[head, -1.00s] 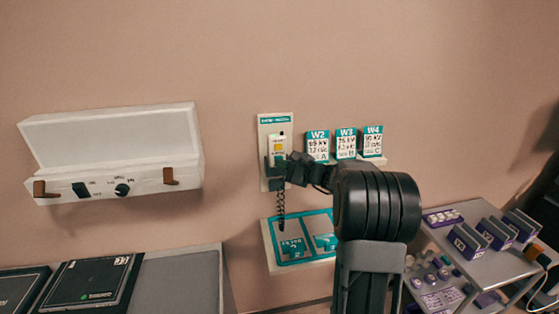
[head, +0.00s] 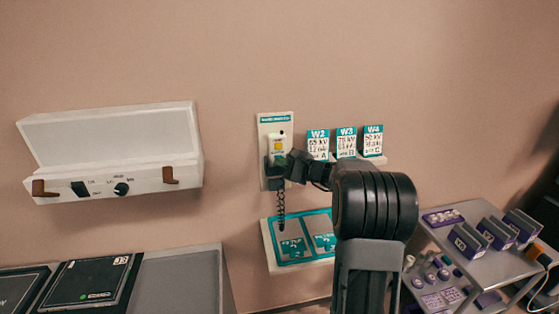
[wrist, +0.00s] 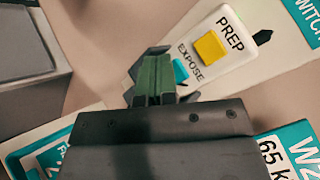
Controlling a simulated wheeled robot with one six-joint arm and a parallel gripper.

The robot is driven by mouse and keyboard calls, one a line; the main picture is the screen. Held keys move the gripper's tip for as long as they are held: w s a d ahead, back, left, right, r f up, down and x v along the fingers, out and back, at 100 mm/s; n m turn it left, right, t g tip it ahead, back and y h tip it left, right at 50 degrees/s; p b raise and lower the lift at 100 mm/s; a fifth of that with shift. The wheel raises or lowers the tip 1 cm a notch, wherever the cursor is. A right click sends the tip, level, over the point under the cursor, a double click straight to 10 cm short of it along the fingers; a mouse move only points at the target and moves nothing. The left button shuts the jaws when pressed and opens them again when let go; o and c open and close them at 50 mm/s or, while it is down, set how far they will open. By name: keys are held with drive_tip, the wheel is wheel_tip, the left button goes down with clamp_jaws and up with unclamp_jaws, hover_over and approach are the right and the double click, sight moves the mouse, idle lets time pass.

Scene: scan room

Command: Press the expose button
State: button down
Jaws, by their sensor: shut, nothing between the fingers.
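The hand switch (head: 278,139) hangs on a pale wall plate, with a coiled cord below it. In the wrist view its white face (wrist: 222,72) carries a yellow PREP button (wrist: 210,47) and a teal EXPOSE button (wrist: 180,70). The EXPOSE button is partly hidden behind my fingers. My gripper (wrist: 155,58) is shut and empty, with its tips right beside the EXPOSE button in the picture. I cannot tell whether they touch it. In the head view my gripper (head: 283,163) is in front of the lower part of the switch.
Several W-labelled cards (head: 346,143) stand on a small ledge just right of the switch. A teal-edged tray (head: 268,247) is below. A white wall box (head: 110,155) is at left above a dark panel (head: 90,280). A cart (head: 480,265) with boxes stands at right.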

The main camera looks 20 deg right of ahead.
drive_tip(key=shift+w+d, duration=0.1)
drive_tip(key=shift+w, duration=0.35)
idle(0.7)
drive_tip(key=shift+s, duration=0.15)
drive_tip(key=shift+s+a+b, duration=0.2)
drive_tip(key=shift+s+b, duration=0.5)
drive_tip(key=shift+s, duration=0.05)
drive_tip(key=shift+s+a+b, duration=0.25)
drive_tip(key=shift+s+b, duration=0.3)
drive_tip(key=shift+s, duration=0.7)
drive_tip(key=shift+s+a+b, duration=0.2)
drive_tip(key=shift+s+b, duration=0.35)
drive_tip(key=shift+s, duration=0.65)
